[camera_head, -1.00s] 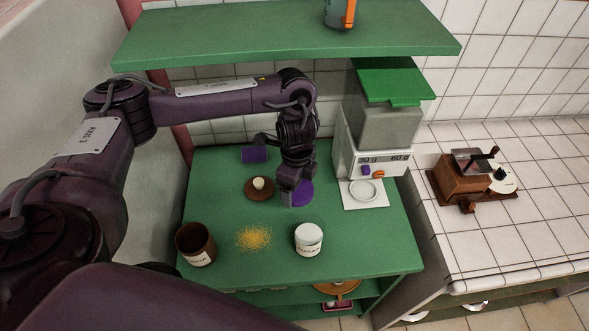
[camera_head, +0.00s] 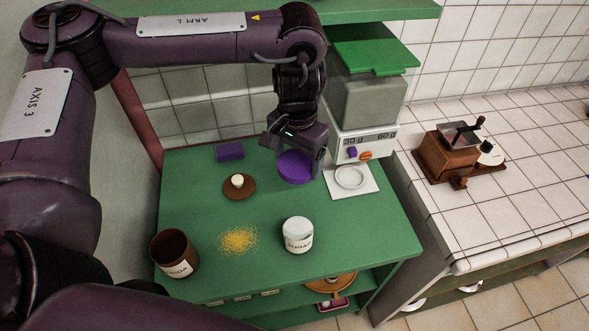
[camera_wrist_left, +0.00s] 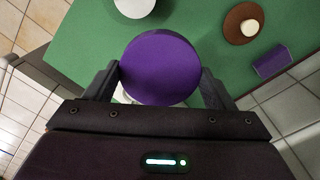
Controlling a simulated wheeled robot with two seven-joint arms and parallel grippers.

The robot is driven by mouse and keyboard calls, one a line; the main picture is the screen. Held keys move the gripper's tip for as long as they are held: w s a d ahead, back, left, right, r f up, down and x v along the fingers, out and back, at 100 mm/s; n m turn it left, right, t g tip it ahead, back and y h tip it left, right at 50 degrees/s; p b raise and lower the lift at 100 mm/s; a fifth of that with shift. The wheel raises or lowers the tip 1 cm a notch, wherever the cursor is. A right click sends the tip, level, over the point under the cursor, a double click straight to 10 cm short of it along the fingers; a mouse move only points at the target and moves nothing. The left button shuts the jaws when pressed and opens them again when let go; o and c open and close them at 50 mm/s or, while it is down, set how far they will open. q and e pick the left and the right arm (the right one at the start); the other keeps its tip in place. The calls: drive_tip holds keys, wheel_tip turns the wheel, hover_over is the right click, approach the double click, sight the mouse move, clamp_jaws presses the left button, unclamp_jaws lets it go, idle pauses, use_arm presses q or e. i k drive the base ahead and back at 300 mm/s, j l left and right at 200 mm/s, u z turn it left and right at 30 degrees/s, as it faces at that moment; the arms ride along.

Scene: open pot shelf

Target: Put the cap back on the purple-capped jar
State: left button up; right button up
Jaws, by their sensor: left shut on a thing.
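My left gripper (camera_head: 297,160) is shut on a round purple cap (camera_head: 295,168) and holds it above the green table, toward the back. In the left wrist view the cap (camera_wrist_left: 160,68) sits flat between the two fingers. A white jar labelled SUGAR (camera_head: 297,236) stands upright near the front of the table, with no cap on it. Part of this jar (camera_wrist_left: 136,6) shows at the top edge of the left wrist view. My right gripper is not in view.
A brown COCOA jar (camera_head: 174,253) stands front left, uncapped. A brown lid with a pale knob (camera_head: 239,187), a purple block (camera_head: 229,150) and yellow strands (camera_head: 238,240) lie on the table. A white scale (camera_head: 340,150) stands at right; a green shelf (camera_head: 385,11) hangs above.

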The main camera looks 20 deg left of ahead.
sight(298, 222)
drive_tip(key=i+l, duration=0.1)
drive_tip(key=l, duration=0.4)
drive_tip(key=i+l, duration=0.1)
drive_tip(key=l, duration=0.45)
drive_tip(key=i+l, duration=0.1)
drive_tip(key=l, duration=0.4)
drive_tip(key=i+l, duration=0.1)
drive_tip(key=l, duration=0.45)
drive_tip(key=u, duration=2.35)
